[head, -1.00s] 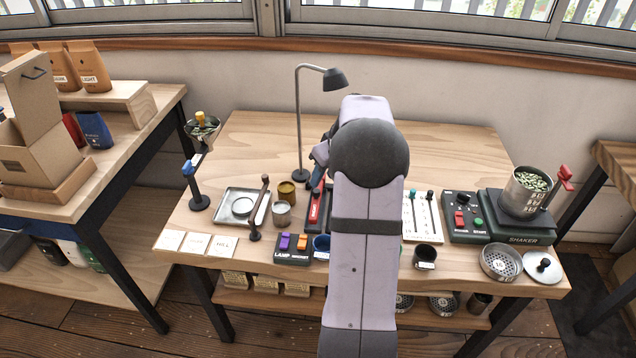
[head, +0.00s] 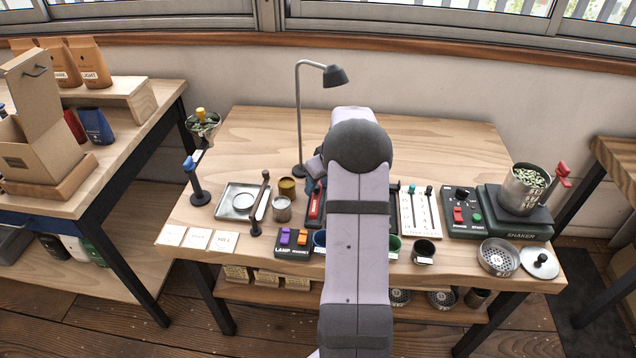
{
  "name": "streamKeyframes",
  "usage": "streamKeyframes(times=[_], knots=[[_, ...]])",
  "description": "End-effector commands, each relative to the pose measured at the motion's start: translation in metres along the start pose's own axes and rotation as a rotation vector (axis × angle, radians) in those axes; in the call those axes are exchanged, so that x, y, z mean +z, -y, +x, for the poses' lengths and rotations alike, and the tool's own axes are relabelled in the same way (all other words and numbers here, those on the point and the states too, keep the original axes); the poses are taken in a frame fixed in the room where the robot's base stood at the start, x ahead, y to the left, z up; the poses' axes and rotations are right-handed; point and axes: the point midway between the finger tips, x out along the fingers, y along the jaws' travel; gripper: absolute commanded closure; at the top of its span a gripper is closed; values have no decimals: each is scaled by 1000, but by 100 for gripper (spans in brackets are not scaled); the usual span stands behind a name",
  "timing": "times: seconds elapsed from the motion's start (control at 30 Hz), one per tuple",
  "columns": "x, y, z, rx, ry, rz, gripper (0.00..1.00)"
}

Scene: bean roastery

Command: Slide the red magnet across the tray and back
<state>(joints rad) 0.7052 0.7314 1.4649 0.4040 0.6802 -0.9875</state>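A red piece with a pale label (head: 315,205), which looks like the red magnet, is at the left end of a dark tray (head: 308,222) near the middle of the table. My arm hides most of the tray. My gripper (head: 312,183) is mostly hidden behind my own arm, with only a dark bit of it showing just above the red piece. I cannot tell whether it touches the red piece or whether its fingers are open or shut.
A tall lamp (head: 298,110) stands behind the tray. Left are two tins (head: 283,208), a metal tray (head: 225,206) and a switch box (head: 293,243). Right are a slider panel (head: 407,222), a dark cup (head: 424,251) and the shaker (head: 515,228).

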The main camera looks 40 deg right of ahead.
Motion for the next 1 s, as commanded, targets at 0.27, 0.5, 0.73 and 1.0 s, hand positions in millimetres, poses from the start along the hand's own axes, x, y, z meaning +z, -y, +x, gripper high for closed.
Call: streamKeyframes(times=[0.27,0.5,0.73,1.0], knots=[[0,0,0,0,0,0,97],[1,-1,0,0,0,1,100],[19,-20,-5,2,-1,5,100],[66,-71,-24,4,-2,8,100]])
